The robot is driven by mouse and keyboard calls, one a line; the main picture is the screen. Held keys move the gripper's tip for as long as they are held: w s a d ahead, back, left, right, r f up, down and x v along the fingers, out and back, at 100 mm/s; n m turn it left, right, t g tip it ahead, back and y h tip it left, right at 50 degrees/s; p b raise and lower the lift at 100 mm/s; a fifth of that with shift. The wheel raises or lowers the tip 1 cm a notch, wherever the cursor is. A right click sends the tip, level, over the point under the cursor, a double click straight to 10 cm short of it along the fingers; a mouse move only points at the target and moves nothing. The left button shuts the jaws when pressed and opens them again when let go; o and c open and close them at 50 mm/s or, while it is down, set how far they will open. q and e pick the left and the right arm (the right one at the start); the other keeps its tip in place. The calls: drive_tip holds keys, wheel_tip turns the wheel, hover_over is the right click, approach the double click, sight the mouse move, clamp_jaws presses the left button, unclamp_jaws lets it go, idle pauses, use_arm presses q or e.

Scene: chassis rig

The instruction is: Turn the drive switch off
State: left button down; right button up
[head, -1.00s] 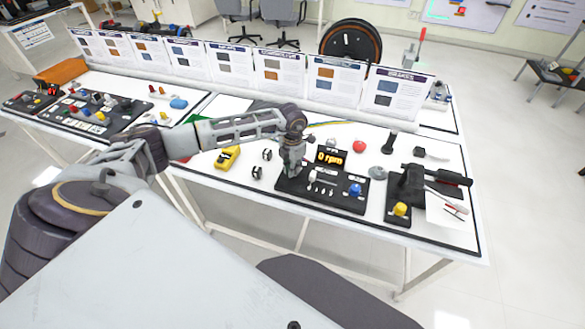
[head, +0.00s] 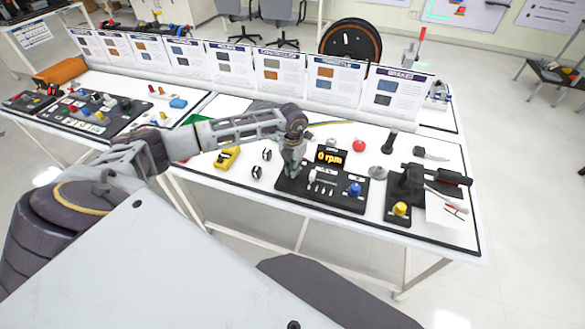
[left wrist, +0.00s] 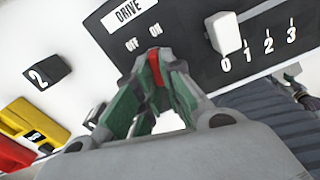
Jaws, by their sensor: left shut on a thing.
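The black drive panel (head: 335,200) lies on the white table, with a display (head: 330,157) reading 0 rpm at its back edge. In the left wrist view the panel (left wrist: 200,70) carries a DRIVE label with OFF and ON below it. My left gripper (left wrist: 156,62) is at the panel just below these words, nearer ON than OFF. Its fingers are shut on the red drive switch (left wrist: 155,72), which shows only as a red strip between them. In the head view my left gripper (head: 292,172) covers the panel's left end. My right gripper is not in view.
A white selector knob (left wrist: 224,32) with numbers sits beside the gripper. A blue knob (head: 354,189) is on the panel's right part. A yellow meter (head: 227,157) lies to the left. A black stand with a yellow knob (head: 400,208) is to the right. Upright cards (head: 270,75) line the back.

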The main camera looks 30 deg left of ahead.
use_arm(q)
drive_tip(key=shift+n, duration=0.8)
drive_tip(key=shift+d+n, duration=0.1)
drive_tip(key=shift+n, duration=0.7)
drive_tip(key=n, duration=0.2)
drive_tip(key=shift+w+d+n, duration=0.1)
drive_tip(key=shift+n, duration=1.4)
drive_tip(key=shift+w+n, duration=0.1)
drive_tip(key=shift+n, duration=0.2)
drive_tip(key=c, duration=1.7)
unclamp_jaws()
drive_tip(key=shift+o, duration=0.8)
drive_tip(key=shift+r, duration=0.8)
wheel_tip(320, 180, up, 10)
drive_tip(key=shift+r, duration=0.25)
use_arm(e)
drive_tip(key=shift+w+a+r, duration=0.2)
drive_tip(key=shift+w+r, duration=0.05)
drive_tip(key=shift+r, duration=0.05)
